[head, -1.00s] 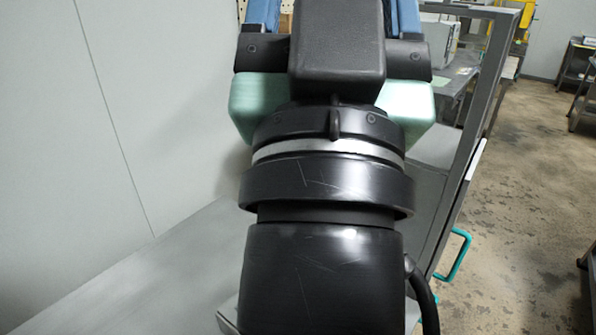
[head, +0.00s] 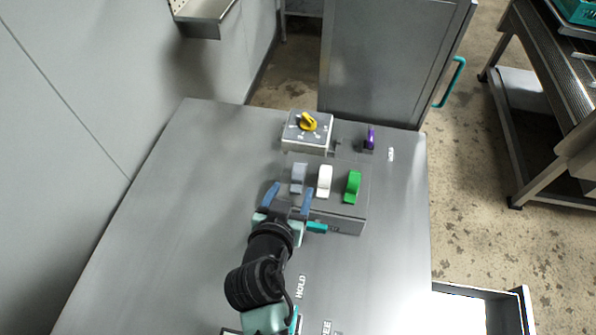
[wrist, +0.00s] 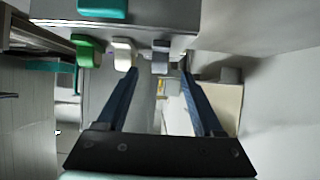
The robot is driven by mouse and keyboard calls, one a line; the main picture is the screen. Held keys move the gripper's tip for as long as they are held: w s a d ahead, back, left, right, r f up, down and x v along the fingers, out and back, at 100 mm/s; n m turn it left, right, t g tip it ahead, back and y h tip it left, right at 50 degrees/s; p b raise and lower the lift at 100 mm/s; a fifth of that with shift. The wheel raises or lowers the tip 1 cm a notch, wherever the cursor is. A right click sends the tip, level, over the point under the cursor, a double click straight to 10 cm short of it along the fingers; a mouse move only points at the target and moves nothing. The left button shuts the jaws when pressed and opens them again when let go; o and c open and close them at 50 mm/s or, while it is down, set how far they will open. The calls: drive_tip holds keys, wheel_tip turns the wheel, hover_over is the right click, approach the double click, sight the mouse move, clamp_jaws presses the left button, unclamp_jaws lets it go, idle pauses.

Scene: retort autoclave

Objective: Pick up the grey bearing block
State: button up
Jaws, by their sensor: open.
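A grey upright block (head: 299,178), which looks like the bearing block, stands at the left of a row on a low grey box (head: 348,214). It also shows in the wrist view (wrist: 160,56), at the upper middle. My gripper (head: 291,190) is open, with two blue fingers just in front of the grey block in the head view. In the wrist view the open fingertips (wrist: 158,68) lie to either side of the block's line. I cannot tell whether the block is between them in depth. Nothing shows held.
A white block (head: 324,181) and a green block (head: 353,187) stand close to the right of the grey one. A teal piece (head: 317,227) juts from the box front. Behind are a yellow knob (head: 308,122) and a purple piece (head: 371,138). The left worktop is clear.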

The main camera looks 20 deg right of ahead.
sight(297, 176)
drive_tip(key=x, duration=0.3)
drive_tip(key=shift+d, duration=0.15)
drive_tip(key=shift+r+p+x, duration=0.15)
drive_tip(key=shift+p+x, duration=0.05)
drive_tip(key=shift+x, duration=1.15)
drive_tip(key=shift+r+p+x, duration=0.1)
drive_tip(key=shift+p+x, duration=0.1)
drive_tip(key=shift+x, duration=1.1)
drive_tip(key=shift+w, duration=0.15)
clamp_jaws()
